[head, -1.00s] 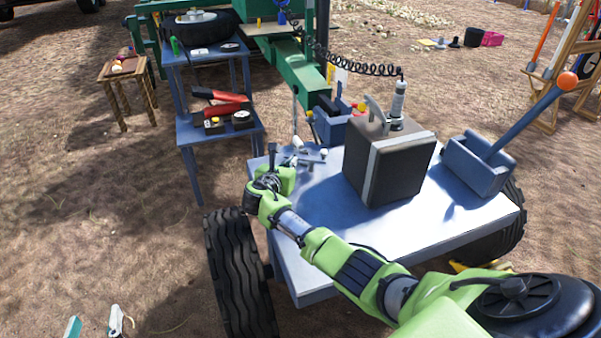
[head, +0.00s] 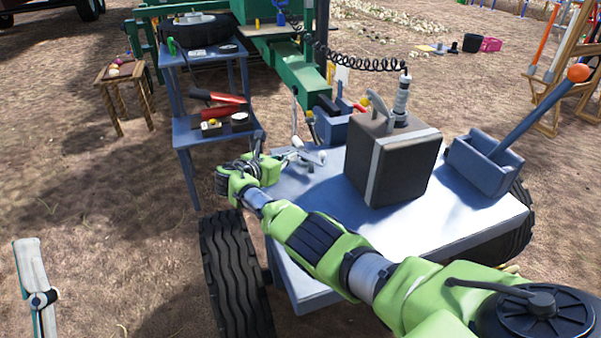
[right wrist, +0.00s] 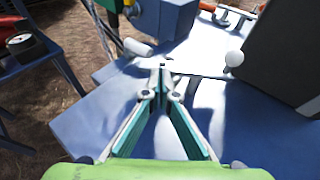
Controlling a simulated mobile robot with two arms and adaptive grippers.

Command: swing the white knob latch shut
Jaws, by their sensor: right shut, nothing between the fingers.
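A white round knob (right wrist: 234,58) stands on a short stem at the table's back edge in the right wrist view; in the head view it is small (head: 322,156). A white cylindrical piece (right wrist: 138,48) lies left of it, also seen in the head view (head: 297,142). I cannot tell for sure which of the two belongs to the latch. My right gripper (right wrist: 162,70) is shut and empty, its tips between the two white pieces, nearer the cylinder; contact is unclear. In the head view it is at the table's back left corner (head: 259,146). My left gripper (head: 38,296) shows partly at lower left.
A dark box with a pale strap (head: 392,160) stands on the blue table (head: 440,220), right of the knob. A blue bin (head: 483,168) with an orange-tipped lever is farther right. A blue shelf (head: 207,135) with tools stands behind left.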

